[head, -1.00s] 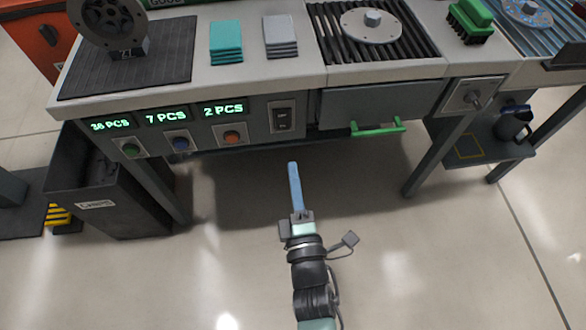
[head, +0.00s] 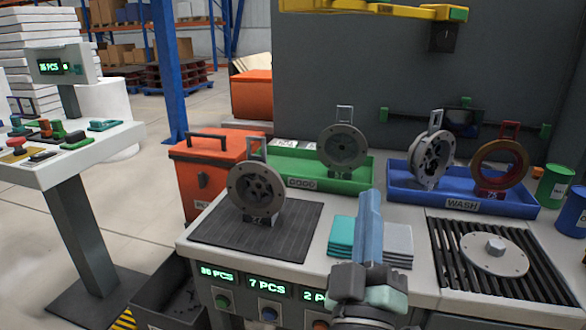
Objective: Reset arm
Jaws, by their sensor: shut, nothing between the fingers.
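My gripper (head: 371,205) is in the lower middle of the head view, with its blue fingers together and pointing up and away. It is shut and empty. It appears in front of the workbench (head: 195,240), overlapping the teal cloths (head: 343,238) and grey cloths (head: 398,240) in the picture. I cannot tell how high it is above them. My forearm runs out of the bottom edge of the view.
A grey wheel part (head: 256,190) stands on the black mat (head: 225,225). Behind are a green GOOD tray (head: 303,183) and a blue WASH tray (head: 461,205), with wheel parts. A grate (head: 455,245) lies at right. A control stand (head: 80,220) is at left.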

